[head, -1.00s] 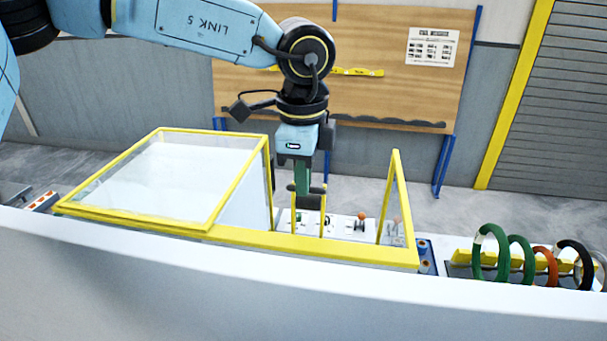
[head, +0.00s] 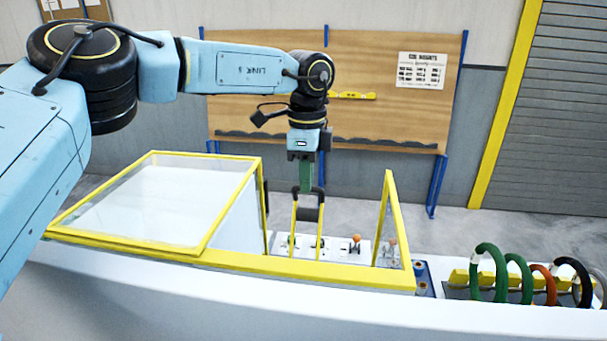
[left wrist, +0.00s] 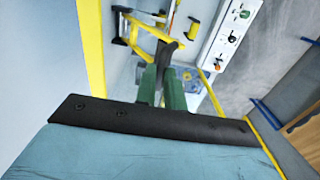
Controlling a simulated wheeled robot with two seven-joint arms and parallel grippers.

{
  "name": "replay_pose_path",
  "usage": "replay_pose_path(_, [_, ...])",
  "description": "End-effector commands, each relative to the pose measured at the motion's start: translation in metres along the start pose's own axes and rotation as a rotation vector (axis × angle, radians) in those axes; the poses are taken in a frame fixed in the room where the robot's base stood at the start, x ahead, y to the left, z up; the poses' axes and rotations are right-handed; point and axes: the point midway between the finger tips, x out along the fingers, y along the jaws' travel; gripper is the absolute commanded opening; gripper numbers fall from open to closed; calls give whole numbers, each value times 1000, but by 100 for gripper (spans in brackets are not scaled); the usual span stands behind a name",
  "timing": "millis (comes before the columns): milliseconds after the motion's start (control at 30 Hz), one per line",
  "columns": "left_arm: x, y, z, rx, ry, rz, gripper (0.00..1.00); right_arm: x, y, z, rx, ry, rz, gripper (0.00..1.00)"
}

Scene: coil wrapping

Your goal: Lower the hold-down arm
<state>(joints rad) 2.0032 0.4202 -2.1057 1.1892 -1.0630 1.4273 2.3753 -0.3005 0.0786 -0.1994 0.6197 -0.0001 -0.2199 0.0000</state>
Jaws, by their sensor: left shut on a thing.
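The hold-down arm appears to be the yellow two-legged frame (head: 294,225) with a dark crossbar, standing roughly upright at the machine's open middle in the head view. A dark roller-like bar (head: 307,214) lies across it lower down. My left gripper (head: 306,188) points down onto the frame's top and is shut on it. In the left wrist view, the green fingers (left wrist: 162,88) close around a dark bar (left wrist: 166,52) joined to yellow parts (left wrist: 143,27). The exact contact is partly hidden by the fingers. My right gripper is not in view.
A yellow-framed clear cover (head: 150,200) stands left of the frame, and a yellow-edged panel (head: 387,222) stands right. A white control panel with an orange knob (head: 356,241) lies between. Several coloured rings (head: 515,278) stand on a rack at right. A white front wall runs along the near side.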

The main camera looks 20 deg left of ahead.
Motion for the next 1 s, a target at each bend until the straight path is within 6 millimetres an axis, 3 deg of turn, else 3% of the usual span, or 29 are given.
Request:
replay_pose_path(400, [11,-30,0,1,3,44,0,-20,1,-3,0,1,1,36])
replay_pose_path(1000, [14,-39,0,0,5,36,0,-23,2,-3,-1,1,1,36])
